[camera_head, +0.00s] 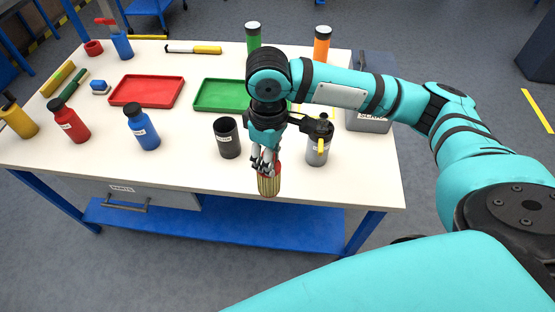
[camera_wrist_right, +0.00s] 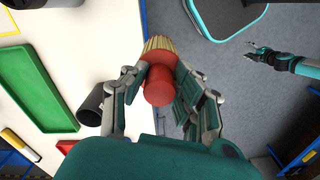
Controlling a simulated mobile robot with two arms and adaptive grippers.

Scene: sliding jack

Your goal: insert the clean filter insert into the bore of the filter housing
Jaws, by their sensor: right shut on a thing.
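The filter insert, with a pleated tan body (camera_head: 269,185) and a red cap, is held in my right gripper (camera_head: 264,160), near the table's front edge. In the right wrist view, the fingers of my right gripper (camera_wrist_right: 160,85) are shut around the red cap (camera_wrist_right: 159,86), and the pleats show beyond it. The filter housing appears to be the dark, open-topped cylinder (camera_head: 228,140), upright to the left of the gripper and apart from the insert. It also shows in the right wrist view (camera_wrist_right: 91,106). My left gripper (camera_wrist_right: 262,52) appears small in the wrist view; its opening is unclear.
A metal canister with a black top (camera_head: 317,148) stands right of the gripper. Green (camera_head: 215,108) and red (camera_head: 147,91) trays lie behind. Red (camera_head: 72,124) and blue (camera_head: 143,130) bottles stand left. The white tabletop (camera_head: 185,165) is clear in front of the housing.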

